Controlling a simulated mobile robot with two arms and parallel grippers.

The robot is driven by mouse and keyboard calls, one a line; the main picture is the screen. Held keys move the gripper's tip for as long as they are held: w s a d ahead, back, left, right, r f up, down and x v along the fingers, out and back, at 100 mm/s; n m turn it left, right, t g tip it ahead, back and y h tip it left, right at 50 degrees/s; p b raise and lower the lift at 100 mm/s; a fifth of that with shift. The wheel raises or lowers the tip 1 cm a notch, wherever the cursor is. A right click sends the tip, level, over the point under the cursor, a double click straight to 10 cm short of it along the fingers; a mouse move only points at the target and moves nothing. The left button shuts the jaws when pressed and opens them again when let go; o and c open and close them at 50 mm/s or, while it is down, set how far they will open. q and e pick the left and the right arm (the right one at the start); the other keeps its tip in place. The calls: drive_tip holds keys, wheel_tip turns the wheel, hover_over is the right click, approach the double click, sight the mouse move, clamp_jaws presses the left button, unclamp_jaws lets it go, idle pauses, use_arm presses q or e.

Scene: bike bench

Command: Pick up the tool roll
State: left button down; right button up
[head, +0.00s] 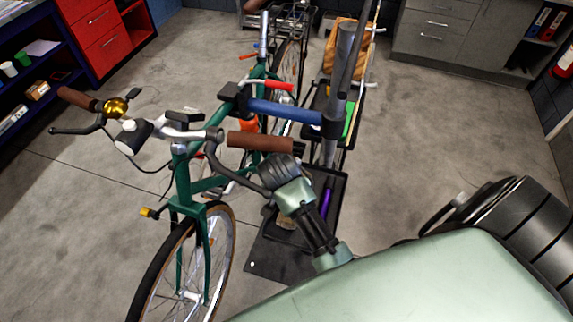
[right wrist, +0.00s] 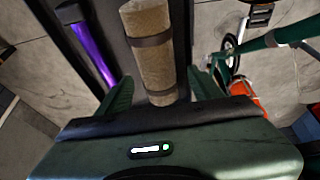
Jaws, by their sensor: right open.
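The tool roll (right wrist: 152,55) is a tan cylinder with two dark straps, lying lengthwise in the middle of the right wrist view. In the head view a small tan part of it (head: 285,222) shows on the dark tray, beside my arm, which hides the rest. My right gripper (right wrist: 160,80) is open, with one green finger on each side of the roll's near end. Gaps show between the fingers and the roll; I cannot tell how deep it sits between them. In the head view my right gripper is hidden by its arm. My left gripper is not in view.
A purple-handled tool (right wrist: 92,50) lies beside the roll on the dark tray (head: 338,186). The green bicycle (head: 188,190) stands close to the left, held by a blue clamp arm (head: 285,112). Open concrete floor (head: 430,130) lies to the right.

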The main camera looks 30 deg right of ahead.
drive_tip(key=f, duration=0.1)
drive_tip(key=d+f+p, duration=0.1)
drive_tip(key=shift+d+f, duration=0.15)
drive_tip(key=shift+f, duration=0.25)
drive_tip(key=p+x, duration=0.1)
drive_tip(key=x, duration=0.2)
drive_tip(key=shift+f, duration=0.25)
drive_tip(key=shift+w+f, duration=0.15)
drive_tip(key=shift+f, duration=0.1)
drive_tip(key=c, duration=1.2)
clamp_jaws()
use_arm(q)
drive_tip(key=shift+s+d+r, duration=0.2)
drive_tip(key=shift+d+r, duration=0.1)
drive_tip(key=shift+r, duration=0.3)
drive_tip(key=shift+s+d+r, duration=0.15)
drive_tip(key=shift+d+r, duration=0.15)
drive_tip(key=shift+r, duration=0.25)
use_arm(e)
drive_tip(key=shift+w+r, duration=0.1)
drive_tip(key=shift+r, duration=0.05)
